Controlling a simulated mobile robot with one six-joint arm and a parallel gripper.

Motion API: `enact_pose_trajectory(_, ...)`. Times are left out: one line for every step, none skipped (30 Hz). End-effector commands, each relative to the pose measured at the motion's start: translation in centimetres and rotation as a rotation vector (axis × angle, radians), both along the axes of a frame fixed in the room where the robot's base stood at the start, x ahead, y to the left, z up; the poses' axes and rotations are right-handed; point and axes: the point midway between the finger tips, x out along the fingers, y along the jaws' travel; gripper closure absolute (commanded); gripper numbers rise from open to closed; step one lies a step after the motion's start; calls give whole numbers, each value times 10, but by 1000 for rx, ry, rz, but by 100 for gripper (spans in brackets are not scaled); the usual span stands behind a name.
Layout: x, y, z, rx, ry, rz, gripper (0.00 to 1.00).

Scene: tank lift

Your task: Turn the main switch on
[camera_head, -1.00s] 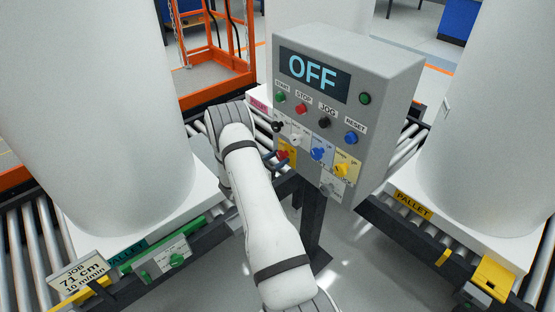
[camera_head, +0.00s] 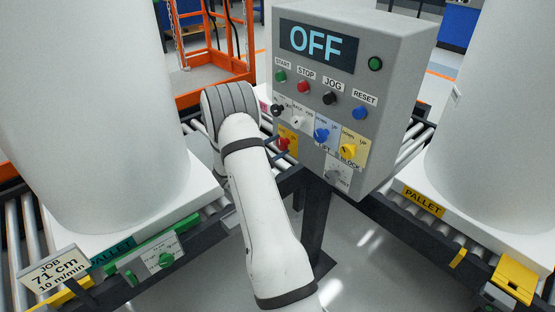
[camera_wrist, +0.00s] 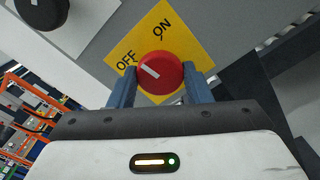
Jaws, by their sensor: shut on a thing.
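The main switch is a red rotary knob (camera_wrist: 160,73) on a yellow plate (camera_wrist: 190,45) marked OFF and ON. In the wrist view its white mark points toward OFF. My gripper (camera_wrist: 163,80) has one blue-grey finger on each side of the red knob and is shut on it. In the head view the red knob (camera_head: 284,143) sits low on the left of the grey control box (camera_head: 405,90), partly behind my gripper and arm. The display (camera_head: 317,45) on the box reads OFF.
Above the switch are green, red, black and blue buttons (camera_head: 331,98). Close by are white, blue (camera_head: 321,134) and yellow (camera_head: 348,150) knobs, and a grey one below. White tanks (camera_head: 95,110) on pallets stand on roller conveyors at both sides.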

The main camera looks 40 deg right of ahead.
Motion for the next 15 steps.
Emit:
enact_pose_trajectory(0, -1, -8, 1, -51, -2, 78)
enact_pose_trajectory(0, -1, -9, 3, -79, -2, 78)
enact_pose_trajectory(0, -1, -9, 7, -117, -2, 78)
enact_pose_trajectory(0, -1, -9, 9, -146, -2, 78)
enact_pose_trajectory(0, -1, -9, 11, -173, -2, 78)
enact_pose_trajectory(-1, -1, -9, 13, -212, -1, 78)
enact_pose_trajectory(-1, -1, -9, 15, -240, -1, 78)
enact_pose_trajectory(-1, -1, -9, 17, -268, -1, 78)
enact_pose_trajectory(-1, -1, -9, 21, -307, -2, 78)
enact_pose_trajectory(-1, -1, -9, 23, -335, -2, 78)
enact_pose_trajectory(-1, -1, -10, 26, -364, -2, 78)
enact_pose_trajectory(-1, -1, -10, 29, -403, -2, 78)
enact_pose_trajectory(-1, -1, -10, 31, -430, -2, 78)
enact_pose_trajectory(-1, -1, -10, 33, -459, -2, 78)
enact_pose_trajectory(-1, -1, -10, 35, -496, -3, 78)
